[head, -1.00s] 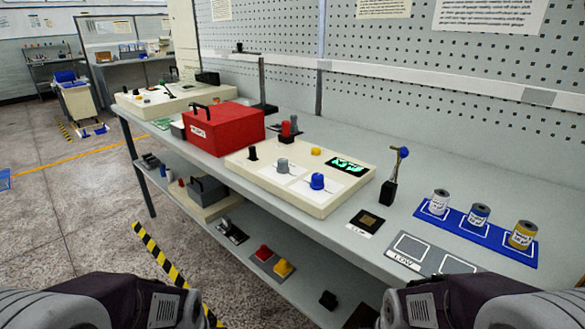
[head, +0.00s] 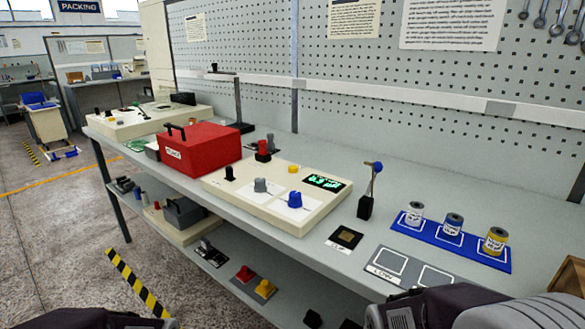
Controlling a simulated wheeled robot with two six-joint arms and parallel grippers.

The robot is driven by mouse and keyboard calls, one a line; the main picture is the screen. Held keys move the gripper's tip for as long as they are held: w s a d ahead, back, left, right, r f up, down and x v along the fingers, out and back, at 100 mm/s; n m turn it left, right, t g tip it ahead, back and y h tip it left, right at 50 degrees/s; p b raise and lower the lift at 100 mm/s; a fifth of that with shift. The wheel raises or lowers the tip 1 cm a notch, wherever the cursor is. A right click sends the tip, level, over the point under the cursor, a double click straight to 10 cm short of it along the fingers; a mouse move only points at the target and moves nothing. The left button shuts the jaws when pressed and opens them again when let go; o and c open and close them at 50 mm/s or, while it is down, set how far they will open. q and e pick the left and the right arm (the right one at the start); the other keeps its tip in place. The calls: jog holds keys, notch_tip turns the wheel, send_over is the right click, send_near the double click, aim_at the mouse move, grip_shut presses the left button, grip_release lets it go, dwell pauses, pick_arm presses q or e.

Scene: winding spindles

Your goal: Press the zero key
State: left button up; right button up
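A low cream console (head: 312,219) stands on the grey workbench. On its top are a black upright knob (head: 229,174), a grey knob (head: 260,185), a blue knob (head: 294,199), a small yellow button (head: 293,168) and a dark display (head: 324,182) with green glowing digits too small to read. No key is legibly marked zero; I cannot tell which one it is. Both my grippers are out of view. Only parts of my arms show along the bottom edge, apart from the console.
A red box (head: 200,150) with a handle stands left of the console. To the right are a black stand (head: 366,207), a dark square pad (head: 345,238), a blue tray (head: 463,250) with three tins and a grey marked mat (head: 385,262). A lower shelf holds more items.

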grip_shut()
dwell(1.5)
